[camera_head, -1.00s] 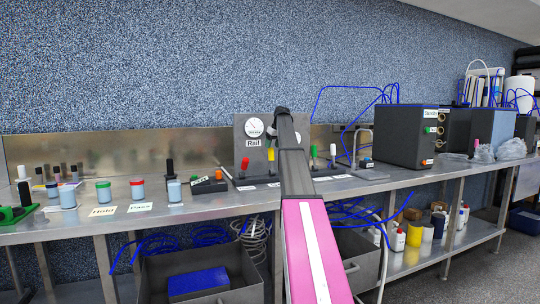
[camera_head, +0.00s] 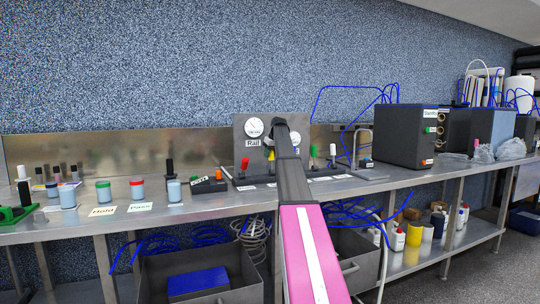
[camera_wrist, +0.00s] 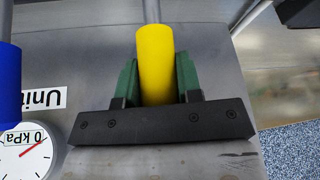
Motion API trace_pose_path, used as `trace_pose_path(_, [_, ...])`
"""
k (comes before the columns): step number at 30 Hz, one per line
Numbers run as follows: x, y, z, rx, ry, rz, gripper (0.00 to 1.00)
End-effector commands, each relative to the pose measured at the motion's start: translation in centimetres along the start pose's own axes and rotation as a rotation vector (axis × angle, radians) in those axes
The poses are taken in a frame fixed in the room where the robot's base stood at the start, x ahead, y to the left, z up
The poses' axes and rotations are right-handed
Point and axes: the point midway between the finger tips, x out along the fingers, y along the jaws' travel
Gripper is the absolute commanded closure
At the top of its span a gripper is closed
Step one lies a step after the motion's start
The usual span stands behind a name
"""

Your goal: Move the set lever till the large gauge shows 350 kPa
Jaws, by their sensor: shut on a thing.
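In the wrist view, my gripper (camera_wrist: 158,85) is shut on a yellow lever handle (camera_wrist: 155,55), with a green pad on either side of it. A grey rod runs up from the handle to the top edge. A white dial (camera_wrist: 25,160) with a red hand is cut off at the lower left, under a tag ending in "0 kPa"; the hand points up and right. In the head view, a round gauge (camera_head: 253,127) sits on the grey panel above a "Rail" label. A second gauge (camera_head: 296,138) is partly hidden by my arm.
A blue handle (camera_wrist: 8,85) stands left of the held one, near a "Unit" label (camera_wrist: 40,98). In the head view, red (camera_head: 245,163) and green (camera_head: 314,151) handles flank my arm. A dark box (camera_head: 405,135) stands to the right on the steel bench.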

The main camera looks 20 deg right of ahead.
Motion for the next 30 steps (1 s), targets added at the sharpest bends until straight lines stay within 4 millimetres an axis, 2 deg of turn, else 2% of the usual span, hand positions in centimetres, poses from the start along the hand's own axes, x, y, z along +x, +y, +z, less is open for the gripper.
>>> trace_pose_path(9, [-1.0,-0.7,2.3,-0.028,0.198,0.043,1.0])
trace_pose_path(22, [-1.3,-0.7,2.3,-0.035,0.248,0.055,1.0])
trace_pose_path(23, [-1.3,-0.7,2.3,-0.035,0.248,0.055,0.61])
trace_pose_path(24, [-1.3,-0.7,2.3,-0.035,0.247,0.055,0.48])
trace_pose_path(25, [-1.3,-0.7,2.3,-0.035,0.247,0.055,0.42])
trace_pose_path(30, [-1.3,-0.7,2.3,-0.035,0.247,0.056,0.42])
